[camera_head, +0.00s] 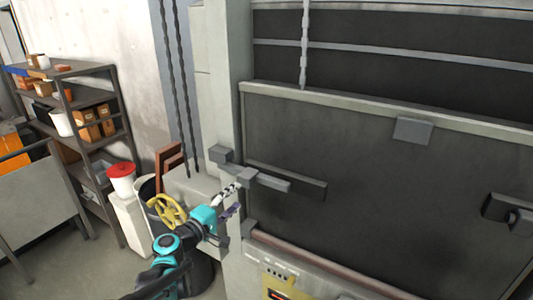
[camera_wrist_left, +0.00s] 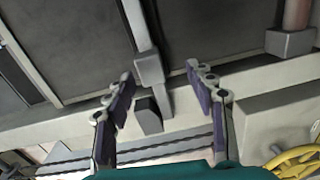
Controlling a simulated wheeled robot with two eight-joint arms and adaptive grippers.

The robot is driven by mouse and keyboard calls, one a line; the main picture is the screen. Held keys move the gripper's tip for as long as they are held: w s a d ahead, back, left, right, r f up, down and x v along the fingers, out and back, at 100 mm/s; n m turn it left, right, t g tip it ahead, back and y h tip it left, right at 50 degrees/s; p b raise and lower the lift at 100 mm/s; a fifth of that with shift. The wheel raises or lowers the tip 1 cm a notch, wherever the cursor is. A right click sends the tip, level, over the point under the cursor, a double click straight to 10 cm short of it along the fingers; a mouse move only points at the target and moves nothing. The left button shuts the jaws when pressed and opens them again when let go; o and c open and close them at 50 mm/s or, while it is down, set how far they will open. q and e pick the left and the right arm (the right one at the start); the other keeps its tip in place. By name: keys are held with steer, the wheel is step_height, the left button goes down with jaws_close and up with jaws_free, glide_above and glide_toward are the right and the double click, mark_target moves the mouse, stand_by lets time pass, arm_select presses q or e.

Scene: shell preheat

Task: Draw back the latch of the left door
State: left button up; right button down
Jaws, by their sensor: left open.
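The left door (camera_head: 370,150) is a large dark panel in a pale grey frame, and it looks closed. Its latch (camera_head: 265,181) is a grey bar with blocks at the left edge of the panel. My left gripper (camera_head: 234,193) is at the outer end of the latch, left of the door. In the left wrist view my left gripper (camera_wrist_left: 160,74) is open, with a finger on each side. The latch block (camera_wrist_left: 149,69) and a dark knob (camera_wrist_left: 148,115) show between the fingers. I cannot tell whether they touch. My right gripper is out of view.
A red-lidded white bucket (camera_head: 121,179) and a shelf (camera_head: 90,97) with boxes are at the left. A control panel (camera_head: 285,284) is below the door. Another grey fitting (camera_head: 497,209) is at the panel's right.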

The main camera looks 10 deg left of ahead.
mark_target(243, 182)
arm_select(q)
steer(key=shift+w+a+r+n+t, duration=0.3)
steer(key=shift+w+r+n+t, duration=0.1)
steer(key=shift+w+r, duration=0.4)
steer(key=x, duration=0.7)
steer(key=shift+f+p, duration=0.15)
steer(key=shift+p, duration=0.15)
steer(key=shift+c, duration=0.3)
